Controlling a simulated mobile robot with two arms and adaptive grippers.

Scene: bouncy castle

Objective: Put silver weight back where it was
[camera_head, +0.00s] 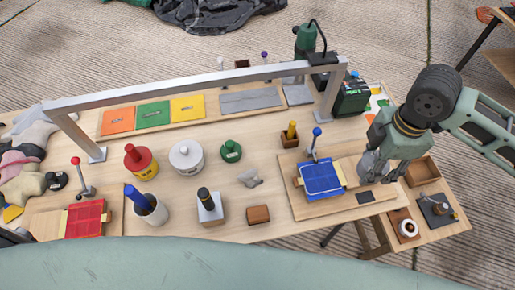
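The silver weight (186,157) is a pale grey cylinder with a knob on top. It stands upright on the wooden table, between a red weight (141,163) on its left and a smaller green weight (231,151) on its right. My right gripper (372,172) hangs at the right of the table, beside a blue panel on a wooden board, well away from the silver weight. Its fingers are small and partly hidden by the wrist, so I cannot tell whether they are open. My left gripper does not show.
A metal frame (200,80) arches over the table. Orange (117,120), green (153,114) and yellow (188,107) plates lie behind the weights, with grey plates (250,99) further right. A white cup (150,208), a black-handled block (209,207) and a brown block (258,215) stand in front.

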